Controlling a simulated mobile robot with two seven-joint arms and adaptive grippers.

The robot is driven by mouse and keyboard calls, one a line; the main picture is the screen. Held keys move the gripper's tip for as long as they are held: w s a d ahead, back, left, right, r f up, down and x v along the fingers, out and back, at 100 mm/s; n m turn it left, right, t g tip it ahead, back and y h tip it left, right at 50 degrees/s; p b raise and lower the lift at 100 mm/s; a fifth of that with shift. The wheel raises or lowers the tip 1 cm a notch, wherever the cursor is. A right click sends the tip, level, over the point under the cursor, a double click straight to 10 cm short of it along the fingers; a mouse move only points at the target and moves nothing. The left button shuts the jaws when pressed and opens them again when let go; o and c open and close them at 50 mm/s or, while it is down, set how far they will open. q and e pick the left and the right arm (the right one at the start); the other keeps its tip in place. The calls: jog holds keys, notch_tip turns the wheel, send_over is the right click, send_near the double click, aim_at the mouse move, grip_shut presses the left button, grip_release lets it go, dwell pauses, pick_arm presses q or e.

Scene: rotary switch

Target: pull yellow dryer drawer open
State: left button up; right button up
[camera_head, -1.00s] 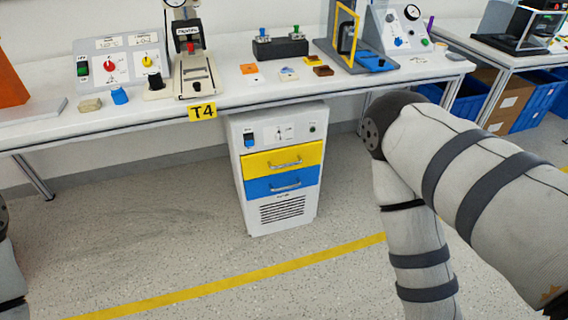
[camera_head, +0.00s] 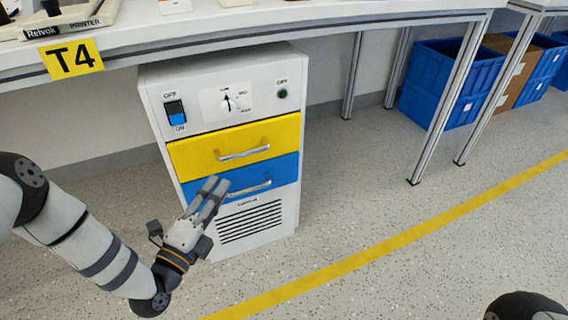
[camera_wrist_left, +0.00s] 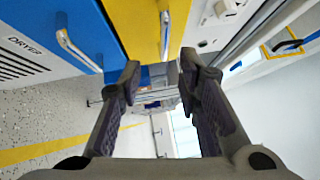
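The white dryer cabinet (camera_head: 150,95) stands under the table. Its yellow drawer (camera_head: 190,155) is shut, flush with the front, and has a silver bar handle (camera_head: 243,154). The yellow drawer also shows in the left wrist view (camera_wrist_left: 136,22), with its handle (camera_wrist_left: 164,36) at the top, beyond the fingertips. My left gripper (camera_head: 214,186) is in front of the blue drawer, below and left of the yellow handle. In the left wrist view its fingers (camera_wrist_left: 160,76) are apart with nothing between them. My right gripper is out of view.
The blue drawer (camera_head: 285,172) with its own handle (camera_head: 248,190) sits directly below the yellow one, also shut. The table edge (camera_head: 330,22) overhangs the cabinet. Blue crates (camera_head: 440,85) stand at the right. The floor in front is clear.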

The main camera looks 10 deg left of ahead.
aim_at(241, 154)
pick_arm(q)
jog(key=b+x, duration=0.1)
jog(key=x, duration=0.2)
jog(key=b+x, duration=0.1)
jog(key=x, duration=0.3)
jog(key=b+x, duration=0.1)
jog(key=x, duration=0.3)
jog(key=shift+r+b, duration=0.25)
jog(key=shift+b, duration=0.15)
jog(key=shift+w+r, duration=0.15)
jog(key=shift+w, duration=0.15)
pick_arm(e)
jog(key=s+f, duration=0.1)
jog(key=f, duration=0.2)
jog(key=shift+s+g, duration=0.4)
pick_arm(q)
jog(key=shift+c, duration=0.2)
grip_shut()
